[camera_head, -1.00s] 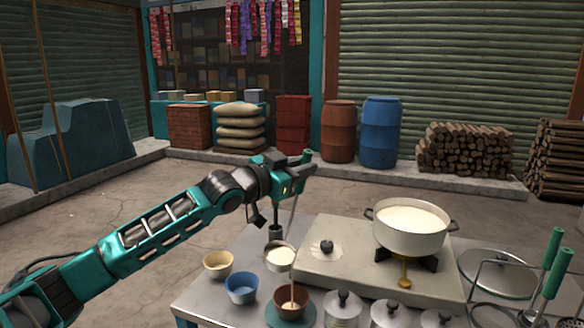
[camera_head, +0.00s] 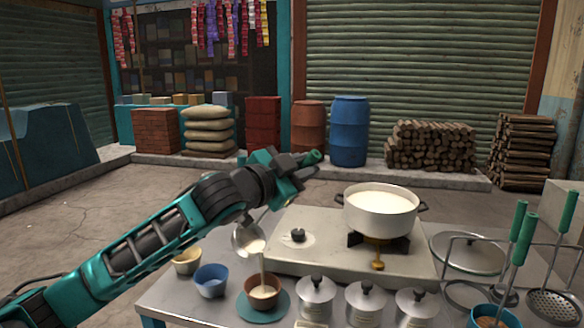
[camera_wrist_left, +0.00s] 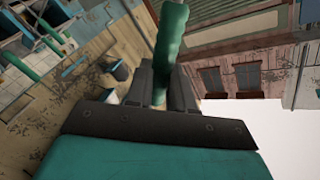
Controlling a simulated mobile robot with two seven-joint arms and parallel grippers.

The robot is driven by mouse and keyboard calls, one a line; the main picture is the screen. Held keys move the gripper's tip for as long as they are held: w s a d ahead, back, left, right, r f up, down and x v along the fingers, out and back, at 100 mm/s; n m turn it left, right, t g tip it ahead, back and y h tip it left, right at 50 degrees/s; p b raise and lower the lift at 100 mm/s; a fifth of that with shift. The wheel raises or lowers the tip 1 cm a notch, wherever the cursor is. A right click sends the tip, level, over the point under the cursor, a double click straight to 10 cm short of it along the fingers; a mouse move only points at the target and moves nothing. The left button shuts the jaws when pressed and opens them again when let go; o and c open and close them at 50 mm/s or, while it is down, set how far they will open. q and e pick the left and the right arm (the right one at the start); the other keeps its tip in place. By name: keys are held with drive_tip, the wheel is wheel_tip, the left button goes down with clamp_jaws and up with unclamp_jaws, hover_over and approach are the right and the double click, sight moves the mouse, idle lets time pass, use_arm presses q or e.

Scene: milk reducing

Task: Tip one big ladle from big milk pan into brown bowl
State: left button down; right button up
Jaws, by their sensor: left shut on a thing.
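My left gripper (camera_head: 300,174) is shut on the green handle (camera_wrist_left: 172,35) of the big ladle, above the back left of the table. The ladle's steel cup (camera_head: 246,240) is tilted steeply, above and slightly left of the brown bowl (camera_head: 249,285). A pale stream of milk (camera_head: 261,268) runs from the cup into the bowl, and milk shows inside. The brown bowl stands on a teal saucer (camera_head: 281,311). The big milk pan (camera_head: 380,222) sits on the stove to the right, with milk in it. My right gripper is not in view.
A yellow bowl (camera_head: 187,262) and a blue bowl (camera_head: 211,282) stand left of the brown bowl. Several lidded steel canisters (camera_head: 317,297) stand to its right. Green-handled utensils (camera_head: 520,230) stand upright in a rack at the right.

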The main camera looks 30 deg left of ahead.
use_arm(q)
drive_tip(key=s+d+f+m+b, duration=0.2)
drive_tip(key=d+f+m+b, duration=0.4)
drive_tip(key=d+f+m, duration=0.3)
wheel_tip(320, 180, down, 6)
drive_tip(key=d, duration=0.3)
drive_tip(key=shift+s+r+b, duration=0.15)
drive_tip(key=shift+s+b, duration=0.2)
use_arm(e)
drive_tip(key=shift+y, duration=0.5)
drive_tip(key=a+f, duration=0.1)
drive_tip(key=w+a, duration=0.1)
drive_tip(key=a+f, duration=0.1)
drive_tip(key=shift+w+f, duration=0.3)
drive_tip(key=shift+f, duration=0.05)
use_arm(q)
drive_tip(key=shift+r, duration=0.1)
